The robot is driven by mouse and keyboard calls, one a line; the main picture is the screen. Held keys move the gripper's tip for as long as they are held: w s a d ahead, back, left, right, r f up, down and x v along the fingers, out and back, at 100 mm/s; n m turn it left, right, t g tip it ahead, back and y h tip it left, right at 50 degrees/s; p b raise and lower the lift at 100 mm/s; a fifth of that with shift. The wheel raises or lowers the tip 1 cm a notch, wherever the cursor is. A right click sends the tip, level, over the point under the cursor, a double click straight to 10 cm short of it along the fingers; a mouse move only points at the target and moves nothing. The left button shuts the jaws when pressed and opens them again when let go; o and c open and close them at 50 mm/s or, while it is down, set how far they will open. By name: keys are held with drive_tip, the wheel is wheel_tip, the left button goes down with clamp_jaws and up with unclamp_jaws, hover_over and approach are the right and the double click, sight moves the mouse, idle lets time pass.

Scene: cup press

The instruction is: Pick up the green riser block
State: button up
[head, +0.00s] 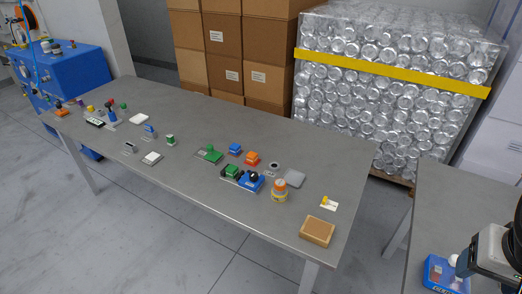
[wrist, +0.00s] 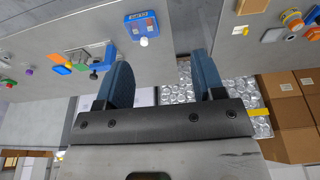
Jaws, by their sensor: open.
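Several green pieces are on the long grey table in the head view. A flat green block (head: 208,153) lies near the middle, a green block (head: 232,171) sits on a dark base beside a blue device, and a small green piece (head: 170,140) is further left. I cannot tell for certain which is the riser block. In the wrist view a small green piece (wrist: 80,67) shows among other parts at upper left. My gripper (wrist: 160,57) is open, with nothing between its fingers. In the head view my arm's end is at the right edge, far from the green pieces; its fingertips are hidden.
The long table (head: 335,170) also holds a blue block (head: 235,148), an orange block (head: 251,158), an orange-topped jar (head: 279,191) and a brown box (head: 317,231). A blue box (head: 438,272) is on a right-hand surface near my arm. Cartons (head: 222,45) stand behind.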

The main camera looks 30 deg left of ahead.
drive_tip(key=shift+o, duration=0.4)
drive_tip(key=shift+o, duration=0.5)
